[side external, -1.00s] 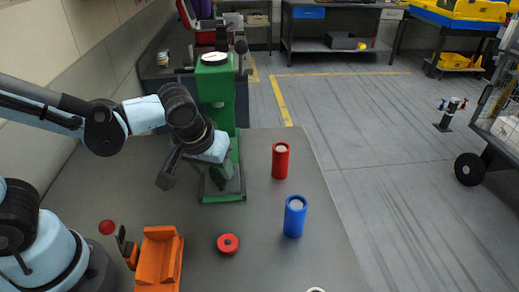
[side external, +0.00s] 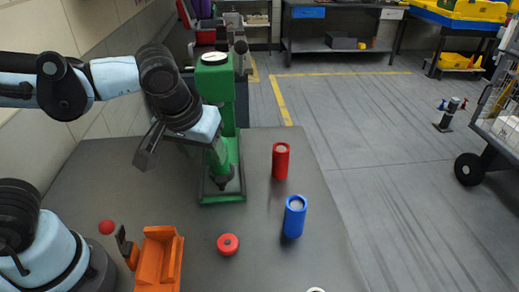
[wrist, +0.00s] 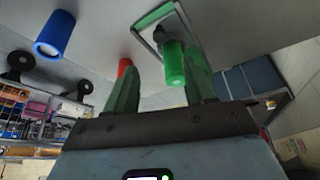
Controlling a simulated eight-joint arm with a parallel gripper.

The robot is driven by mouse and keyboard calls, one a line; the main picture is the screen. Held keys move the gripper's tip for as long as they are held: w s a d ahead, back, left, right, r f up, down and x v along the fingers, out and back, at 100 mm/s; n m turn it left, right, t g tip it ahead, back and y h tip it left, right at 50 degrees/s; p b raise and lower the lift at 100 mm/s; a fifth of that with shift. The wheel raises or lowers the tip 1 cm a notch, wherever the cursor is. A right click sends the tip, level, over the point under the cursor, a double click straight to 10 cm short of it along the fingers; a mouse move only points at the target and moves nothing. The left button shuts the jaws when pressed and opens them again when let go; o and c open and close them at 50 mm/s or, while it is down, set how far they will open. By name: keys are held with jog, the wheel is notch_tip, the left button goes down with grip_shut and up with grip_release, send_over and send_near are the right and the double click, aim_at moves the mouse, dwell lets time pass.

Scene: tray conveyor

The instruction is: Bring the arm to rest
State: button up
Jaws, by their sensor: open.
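My gripper (side external: 180,142) is raised above the table, left of the green press-like machine (side external: 222,110). In the wrist view my gripper (wrist: 162,92) shows two green fingers spread apart with nothing held between them. Part of the green machine (wrist: 173,62) shows beyond the right finger in that view.
On the grey table (side external: 285,260) stand a red cylinder (side external: 281,161) and a blue cylinder (side external: 294,217). A red ring-like piece (side external: 228,244) lies near an orange fixture (side external: 160,262). A wheeled cart (side external: 495,130) stands on the floor at right.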

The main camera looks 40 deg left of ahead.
jog(key=shift+a, duration=0.1)
jog(key=a+f+m+t+h, duration=0.1)
jog(key=a+m+t, duration=0.2)
jog(key=a, duration=0.4)
jog(key=shift+s+m+h, duration=0.15)
jog(key=shift+m+h, duration=0.25)
jog(key=shift+m, duration=0.4)
